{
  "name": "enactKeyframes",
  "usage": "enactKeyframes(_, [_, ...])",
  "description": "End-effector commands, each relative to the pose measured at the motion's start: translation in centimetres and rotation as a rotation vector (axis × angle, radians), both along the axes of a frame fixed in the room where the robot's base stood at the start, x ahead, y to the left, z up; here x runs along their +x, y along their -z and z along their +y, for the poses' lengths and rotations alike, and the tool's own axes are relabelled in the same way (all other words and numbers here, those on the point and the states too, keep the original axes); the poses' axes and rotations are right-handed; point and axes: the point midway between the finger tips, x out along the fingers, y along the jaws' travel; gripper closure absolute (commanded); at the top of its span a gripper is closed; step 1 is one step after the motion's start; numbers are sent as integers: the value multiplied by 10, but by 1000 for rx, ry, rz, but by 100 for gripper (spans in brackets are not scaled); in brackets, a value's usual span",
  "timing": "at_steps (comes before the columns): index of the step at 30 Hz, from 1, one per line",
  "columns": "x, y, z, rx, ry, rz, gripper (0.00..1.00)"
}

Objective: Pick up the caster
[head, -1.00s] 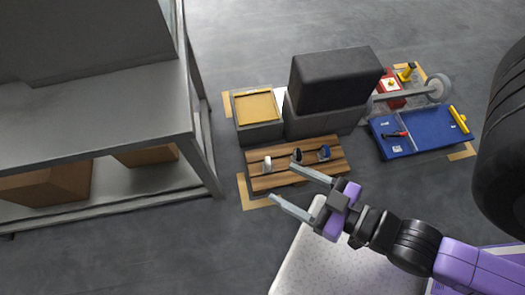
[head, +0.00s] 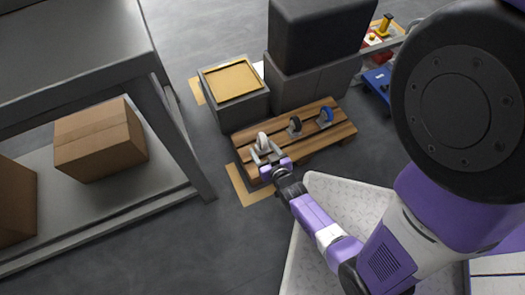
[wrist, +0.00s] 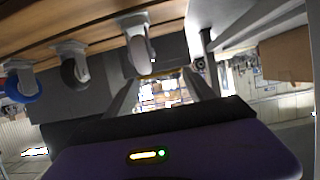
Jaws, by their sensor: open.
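Three casters stand in a row on a wooden slatted pallet (head: 318,137): a white-wheeled caster (head: 262,141), a black-wheeled caster (head: 295,125) and a blue-wheeled caster (head: 325,117). My gripper (head: 265,157) is open at the near side of the white caster, its fingers spread toward it. In the wrist view, which appears upside down, the white caster (wrist: 140,48) hangs ahead between and just above the two open fingers (wrist: 160,88). The black caster (wrist: 74,70) and blue caster (wrist: 20,84) are off to the left. I cannot tell whether a finger touches the white caster.
A grey box with a yellow top (head: 235,82) and dark stacked blocks (head: 320,40) stand behind the pallet. A grey shelf with cardboard boxes (head: 100,140) is at the left. Bare floor lies between shelf and pallet.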

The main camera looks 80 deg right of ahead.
Motion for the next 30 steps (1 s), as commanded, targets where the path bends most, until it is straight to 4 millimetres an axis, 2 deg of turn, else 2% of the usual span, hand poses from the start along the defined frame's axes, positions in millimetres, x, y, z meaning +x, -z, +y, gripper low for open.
enactKeyframes(1, [-2,21,-14,1,25,3,37])
enactKeyframes(6, [-6,39,-35,3,63,9,37])
enactKeyframes(20, [14,52,-65,3,68,9,37])
enactKeyframes(27, [35,61,-91,3,69,9,37])
enactKeyframes(30, [38,62,-96,5,68,10,37])
